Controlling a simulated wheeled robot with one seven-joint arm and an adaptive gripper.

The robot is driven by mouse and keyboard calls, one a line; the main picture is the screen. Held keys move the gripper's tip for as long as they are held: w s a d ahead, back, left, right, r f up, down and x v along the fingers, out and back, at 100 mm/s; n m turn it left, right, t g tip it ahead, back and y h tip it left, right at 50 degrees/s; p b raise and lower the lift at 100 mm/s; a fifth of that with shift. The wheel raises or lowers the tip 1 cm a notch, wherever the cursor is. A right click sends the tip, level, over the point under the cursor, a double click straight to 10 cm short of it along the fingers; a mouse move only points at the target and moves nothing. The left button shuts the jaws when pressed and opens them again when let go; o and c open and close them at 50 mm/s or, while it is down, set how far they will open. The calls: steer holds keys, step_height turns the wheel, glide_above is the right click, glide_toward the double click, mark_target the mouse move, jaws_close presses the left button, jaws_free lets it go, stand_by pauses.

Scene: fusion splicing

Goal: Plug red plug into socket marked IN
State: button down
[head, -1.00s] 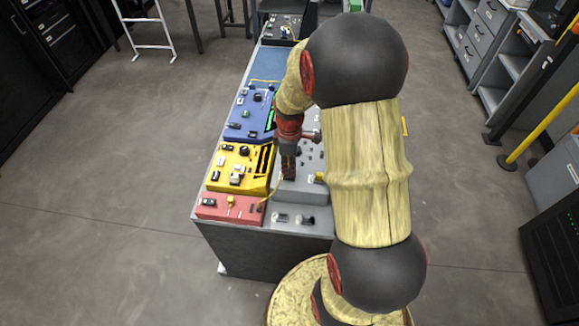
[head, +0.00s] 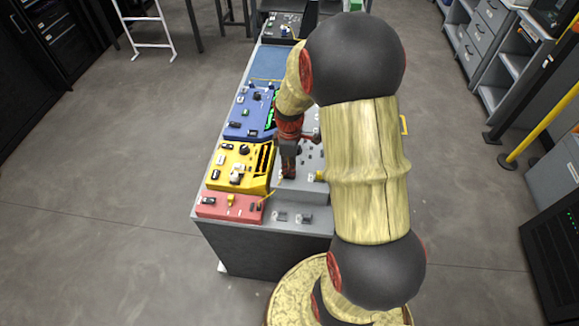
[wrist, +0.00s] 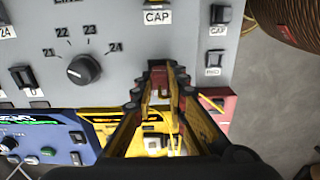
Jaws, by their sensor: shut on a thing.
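My gripper (head: 288,176) points down over the grey panel (head: 310,190), beside the yellow box. In the wrist view my gripper (wrist: 165,72) has its fingertips close together on a small thing, which I take to be the red plug. A thin yellow cable (head: 268,197) runs from the red box up towards the fingertips. No label reading IN can be made out in either view. The wrist view shows a black port marked CAP (wrist: 157,3) just beyond the fingertips.
The yellow box (head: 238,168), blue box (head: 248,117) and red box (head: 229,206) line the bench's left side. A black rotary knob (wrist: 83,69) stands on the grey panel. Another CAP-marked switch (wrist: 219,14) sits near the panel edge. Floor lies open around the bench.

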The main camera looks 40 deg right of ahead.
steer(key=c, duration=1.7)
jaws_free()
step_height(320, 180, up, 12)
